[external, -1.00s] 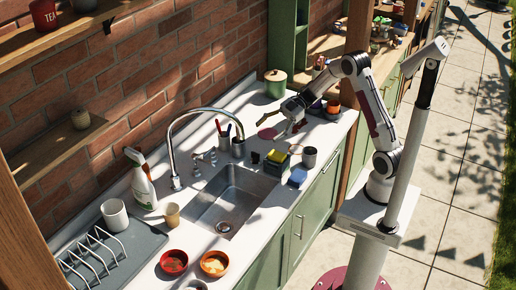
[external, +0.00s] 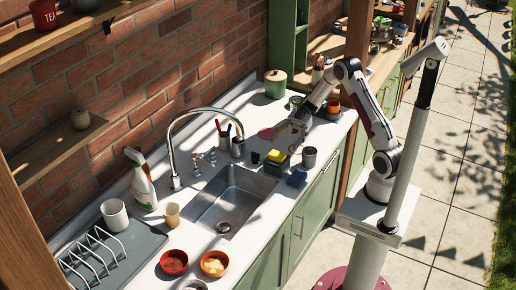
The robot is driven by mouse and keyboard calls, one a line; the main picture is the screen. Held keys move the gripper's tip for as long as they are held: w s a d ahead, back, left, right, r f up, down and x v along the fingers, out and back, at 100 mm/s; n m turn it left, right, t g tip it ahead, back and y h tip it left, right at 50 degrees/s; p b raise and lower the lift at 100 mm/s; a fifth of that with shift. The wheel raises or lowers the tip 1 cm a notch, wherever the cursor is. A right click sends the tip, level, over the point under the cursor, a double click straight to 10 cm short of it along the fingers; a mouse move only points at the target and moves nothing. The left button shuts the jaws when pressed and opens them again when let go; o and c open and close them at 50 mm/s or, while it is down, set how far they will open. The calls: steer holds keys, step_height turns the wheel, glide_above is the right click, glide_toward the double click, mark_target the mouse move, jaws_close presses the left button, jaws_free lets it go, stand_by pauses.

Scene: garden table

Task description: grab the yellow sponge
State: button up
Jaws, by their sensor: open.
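The yellow sponge (external: 277,156) is a small block on the counter to the right of the sink. It sits on or in a dark holder; which of these I cannot tell at this size. My gripper (external: 295,132) is above the counter, up and slightly right of the sponge in the picture, and apart from it. The gripper is open, with nothing seen between its fingers. Its fingers are small and partly blend with the things behind.
A blue block (external: 297,178) and a dark cup (external: 309,157) stand close to the sponge. The sink (external: 232,200) with its tall faucet (external: 172,150) is to the left. A utensil cup (external: 238,148) stands behind. The counter's front edge is close by.

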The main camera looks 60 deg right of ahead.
mark_target(278, 153)
steer(key=shift+a+f, duration=0.15)
steer(key=shift+a, duration=0.85)
steer(key=shift+s+a+f, duration=0.1)
steer(key=shift+s+a, duration=0.05)
steer(key=shift+a, duration=0.7)
steer(key=shift+s+a+f, duration=0.1)
steer(key=shift+a, duration=0.75)
steer(key=shift+s+a+f, duration=0.1)
steer(key=shift+s+a, duration=0.05)
steer(key=shift+a, duration=0.7)
steer(key=c, duration=0.9)
